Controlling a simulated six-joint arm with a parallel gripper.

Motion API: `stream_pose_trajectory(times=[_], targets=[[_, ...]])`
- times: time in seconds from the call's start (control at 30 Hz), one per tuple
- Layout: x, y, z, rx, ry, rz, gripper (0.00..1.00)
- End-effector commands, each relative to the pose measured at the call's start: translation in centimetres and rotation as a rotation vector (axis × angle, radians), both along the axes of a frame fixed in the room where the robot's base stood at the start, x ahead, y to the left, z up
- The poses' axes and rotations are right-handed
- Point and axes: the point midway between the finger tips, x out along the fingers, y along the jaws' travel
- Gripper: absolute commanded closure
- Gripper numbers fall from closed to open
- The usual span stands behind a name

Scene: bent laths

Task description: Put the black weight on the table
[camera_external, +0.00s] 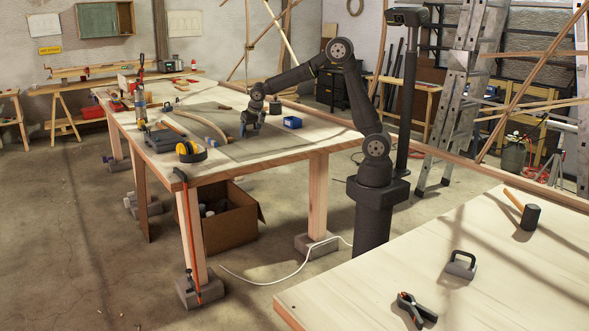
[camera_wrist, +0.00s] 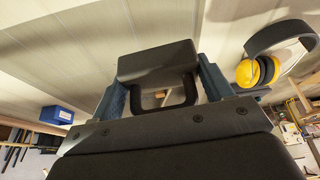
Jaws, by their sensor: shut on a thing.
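The black weight (camera_wrist: 157,62) is a dark block with a looped handle, seen in the wrist view between my fingers. My gripper (camera_wrist: 163,92) has its blue-tipped fingers on either side of the handle and is shut on it. In the external view my gripper (camera_external: 248,128) is low over the far worktable (camera_external: 270,148). The weight is mostly hidden there by the gripper, and I cannot tell whether it touches the tabletop.
A blue box (camera_external: 292,122) stands right of my gripper. Yellow earmuffs (camera_external: 190,152), a bent lath (camera_external: 203,124) and several tools lie to the left. The near table holds a mallet (camera_external: 530,216), another handled weight (camera_external: 461,266) and a clamp (camera_external: 415,309).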

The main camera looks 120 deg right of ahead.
Motion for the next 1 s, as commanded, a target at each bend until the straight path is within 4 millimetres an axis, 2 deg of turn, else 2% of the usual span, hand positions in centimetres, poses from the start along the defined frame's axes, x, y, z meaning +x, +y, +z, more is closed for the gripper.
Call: stream_pose_trajectory(times=[0.03, 0.2, 0.37, 0.5, 0.67, 0.8, 1.0], targets=[[1.8, 1.1, 0.1, -0.002, -0.002, 0.041, 0.77], [7.6, 5.8, 0.1, 0.0, -0.002, 0.188, 0.77], [12.5, 10.8, 0.2, 0.001, -0.002, 0.329, 0.77], [16.3, 15.6, 0.2, 0.002, 0.0, 0.452, 0.77], [20.0, 21.7, 0.2, 0.004, -0.001, 0.592, 0.77], [22.6, 27.3, 0.2, 0.004, 0.0, 0.715, 0.77], [25.5, 35.7, 0.3, 0.005, -0.001, 0.891, 0.77]])
